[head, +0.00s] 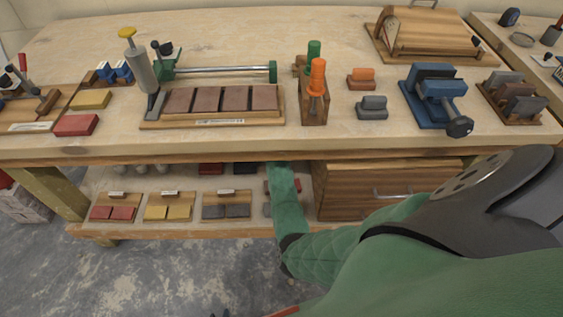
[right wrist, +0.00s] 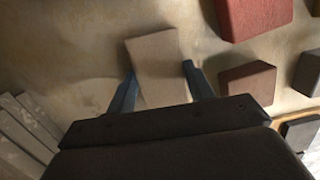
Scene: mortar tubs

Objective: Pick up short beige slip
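A short beige slip (right wrist: 155,62) lies on a pale wooden surface in the right wrist view. My right gripper (right wrist: 160,67) is open, with one blue finger on each side of the slip. A gap shows between the slip and the right-hand finger; whether the other finger touches it I cannot tell. In the head view my green right arm reaches down to the lower shelf, and its gripper and the slip are hidden there.
In the right wrist view a red block (right wrist: 250,14) and a brown block (right wrist: 247,84) lie right of the slip. The lower shelf (head: 150,233) holds boards of coloured slips and, at right, a wooden drawer box (head: 345,190). The bench top (head: 230,146) overhangs it.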

